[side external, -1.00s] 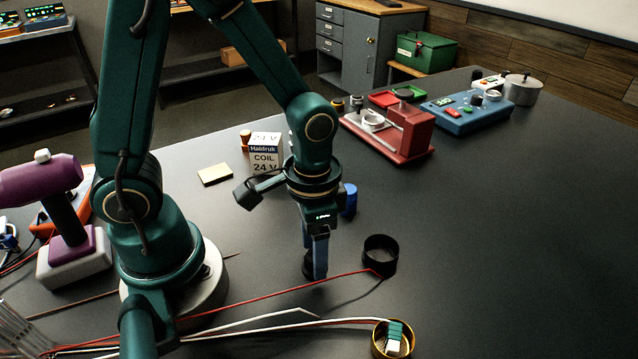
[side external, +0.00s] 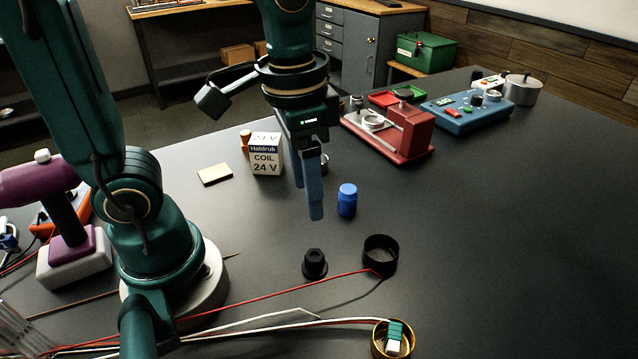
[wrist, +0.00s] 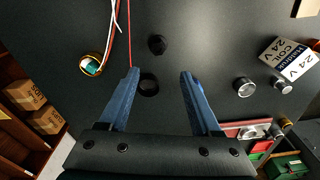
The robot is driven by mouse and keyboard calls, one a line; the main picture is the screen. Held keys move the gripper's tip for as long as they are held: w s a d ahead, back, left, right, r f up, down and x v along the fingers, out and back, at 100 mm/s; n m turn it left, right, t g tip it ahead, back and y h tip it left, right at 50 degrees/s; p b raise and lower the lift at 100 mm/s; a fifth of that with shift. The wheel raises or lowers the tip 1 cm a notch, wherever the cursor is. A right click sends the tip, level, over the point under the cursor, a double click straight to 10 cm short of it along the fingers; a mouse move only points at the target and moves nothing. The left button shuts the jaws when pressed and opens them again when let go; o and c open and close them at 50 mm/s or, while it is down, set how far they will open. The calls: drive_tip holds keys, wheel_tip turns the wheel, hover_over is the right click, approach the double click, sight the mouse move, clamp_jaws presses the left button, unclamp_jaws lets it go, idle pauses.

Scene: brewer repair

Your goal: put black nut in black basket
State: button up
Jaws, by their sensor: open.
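The black nut (side external: 314,264) stands on the dark table with a wide flange at its base. It also shows in the wrist view (wrist: 157,44), beyond the fingertips. The black basket (side external: 380,255) is a small round open ring-like cup to the right of the nut, apart from it. In the wrist view the basket (wrist: 149,85) shows between the fingers, nearer the left one. My gripper (side external: 307,200) is open and empty, well above the table and over the area behind the nut. Its spread fingers also show in the wrist view (wrist: 160,74).
A blue capped bottle (side external: 347,200) stands behind the basket. A coil box (side external: 266,155) is farther back. A red wire (side external: 290,289) runs to the basket's near side. A brass cup (side external: 393,340) holds a green-and-white part at the front. The table right of the basket is clear.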

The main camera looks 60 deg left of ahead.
drive_tip(key=s+t, duration=0.1)
drive_tip(key=s+a+r+n+t, duration=0.1)
drive_tip(key=t, duration=0.1)
drive_tip(key=s+a+n+t, duration=0.1)
drive_tip(key=shift+a+r, duration=0.15)
drive_tip(key=shift+r, duration=0.1)
drive_tip(key=shift+o, duration=0.5)
drive_tip(key=shift+a+n+t, duration=0.1)
drive_tip(key=shift+n+t, duration=0.2)
drive_tip(key=shift+t, duration=0.1)
drive_tip(key=m+g, duration=0.3)
drive_tip(key=g, duration=0.2)
hover_over(316, 255)
drive_tip(key=f, duration=0.9)
drive_tip(key=shift+w+a+f, duration=0.1)
drive_tip(key=shift+w+a, duration=0.05)
drive_tip(key=shift+w, duration=0.1)
drive_tip(key=shift+s+f+g, duration=0.25)
drive_tip(key=shift+f+g, duration=0.05)
drive_tip(key=shift+f, duration=2.6)
